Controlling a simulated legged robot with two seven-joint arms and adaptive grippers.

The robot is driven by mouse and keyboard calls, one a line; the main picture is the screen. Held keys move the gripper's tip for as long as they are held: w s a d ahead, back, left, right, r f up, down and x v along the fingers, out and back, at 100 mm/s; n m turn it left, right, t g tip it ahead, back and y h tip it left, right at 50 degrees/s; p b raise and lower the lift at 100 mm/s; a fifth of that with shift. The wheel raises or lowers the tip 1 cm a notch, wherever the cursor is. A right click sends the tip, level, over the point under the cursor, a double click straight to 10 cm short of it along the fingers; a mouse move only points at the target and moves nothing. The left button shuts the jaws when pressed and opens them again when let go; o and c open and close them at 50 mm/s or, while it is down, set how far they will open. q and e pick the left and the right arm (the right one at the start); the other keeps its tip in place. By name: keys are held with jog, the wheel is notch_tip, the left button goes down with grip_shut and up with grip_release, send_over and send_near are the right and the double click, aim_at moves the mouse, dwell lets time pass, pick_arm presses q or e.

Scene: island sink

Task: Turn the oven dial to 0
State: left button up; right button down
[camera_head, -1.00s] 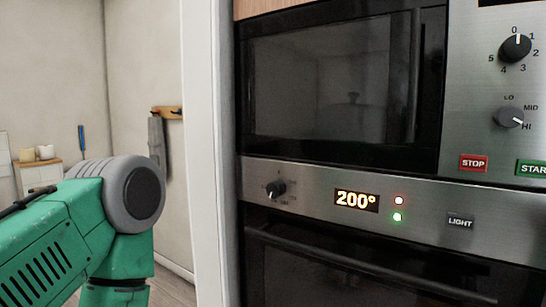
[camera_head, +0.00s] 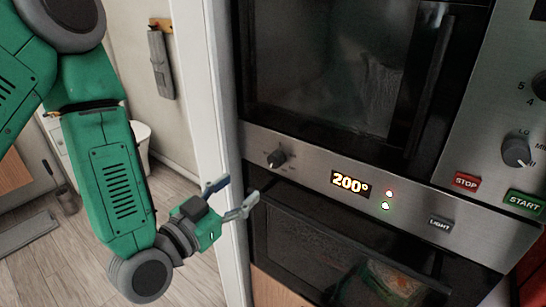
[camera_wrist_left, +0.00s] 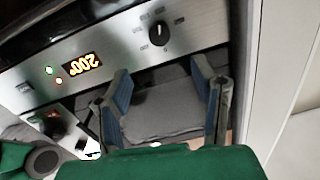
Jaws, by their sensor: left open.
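The oven dial (camera_head: 277,158) is a small dark knob on the steel oven panel, left of the orange display (camera_head: 350,184) that reads 200°. My left gripper (camera_head: 238,197) is open and empty, below and to the left of the dial, apart from it. In the left wrist view the dial (camera_wrist_left: 159,33) shows above and between the open fingers (camera_wrist_left: 165,88), with a white pointer line and small markings around it. The display (camera_wrist_left: 80,66) appears upside down there. My right gripper is in neither view.
A microwave with a STOP button (camera_head: 466,181), a START button (camera_head: 524,202) and a dark knob (camera_head: 517,151) sits above the oven. A LIGHT button (camera_head: 440,224) is right of the display. The oven door (camera_head: 330,235) lies below the panel. A white wall edge (camera_head: 205,140) stands left of the oven.

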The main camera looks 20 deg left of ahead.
aim_at(273, 162)
pick_arm(q)
jog(key=p+x, duration=0.2)
jog(key=x, duration=1)
jog(key=shift+w+f, duration=0.1)
jog(key=shift+w, duration=0.05)
jog(key=c, duration=1.1)
